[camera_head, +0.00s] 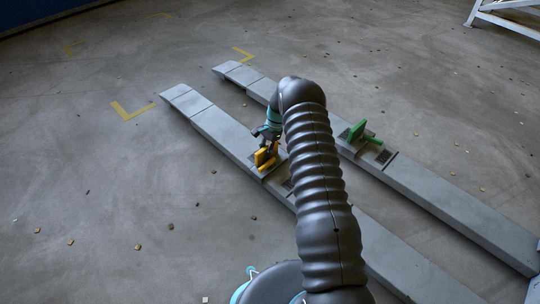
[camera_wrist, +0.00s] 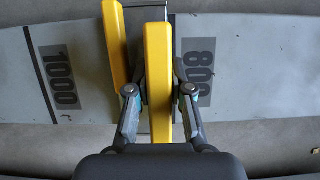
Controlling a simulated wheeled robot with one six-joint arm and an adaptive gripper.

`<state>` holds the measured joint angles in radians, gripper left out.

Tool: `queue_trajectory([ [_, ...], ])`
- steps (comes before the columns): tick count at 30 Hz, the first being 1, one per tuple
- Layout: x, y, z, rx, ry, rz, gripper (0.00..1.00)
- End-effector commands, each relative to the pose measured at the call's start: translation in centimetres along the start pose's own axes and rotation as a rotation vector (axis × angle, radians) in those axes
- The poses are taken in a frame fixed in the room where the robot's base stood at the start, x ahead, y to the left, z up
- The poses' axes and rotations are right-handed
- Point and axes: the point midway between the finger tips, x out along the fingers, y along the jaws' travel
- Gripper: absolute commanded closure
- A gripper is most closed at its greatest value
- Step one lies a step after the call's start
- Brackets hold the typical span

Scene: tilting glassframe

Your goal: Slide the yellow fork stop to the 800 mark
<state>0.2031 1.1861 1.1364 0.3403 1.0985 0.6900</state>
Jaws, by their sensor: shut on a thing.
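The yellow fork stop (camera_head: 262,160) sits on the nearer grey beam (camera_head: 222,126). In the wrist view the fork stop (camera_wrist: 158,40) shows as two long yellow bars, the left one slightly slanted. It stands between the dark 1000 mark (camera_wrist: 59,78) on the left and the 800 mark (camera_wrist: 199,72) on the right. Its right bar is close to the left edge of the 800 mark. My gripper (camera_wrist: 159,72) is shut on this right bar, one finger on each side. In the head view my gripper (camera_head: 269,137) is at the stop, partly hidden by my arm.
A second grey beam (camera_head: 440,197) runs parallel behind, with a green fork stop (camera_head: 362,133) on it. Yellow corner marks (camera_head: 131,111) and small scattered bits lie on the concrete floor. A white frame (camera_head: 500,12) stands at the top right. The floor at left is mostly clear.

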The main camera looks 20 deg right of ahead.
Motion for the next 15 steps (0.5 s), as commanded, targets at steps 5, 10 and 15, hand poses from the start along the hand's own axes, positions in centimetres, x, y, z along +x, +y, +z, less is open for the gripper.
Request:
queue_trajectory([
  [5,0.17,-0.28,0.31,0.002,-0.005,0.002,1.00],
  [10,0.17,-0.39,0.36,0.000,-0.003,0.002,1.00],
  [15,0.18,-0.46,0.38,-0.001,-0.001,0.001,0.74],
])
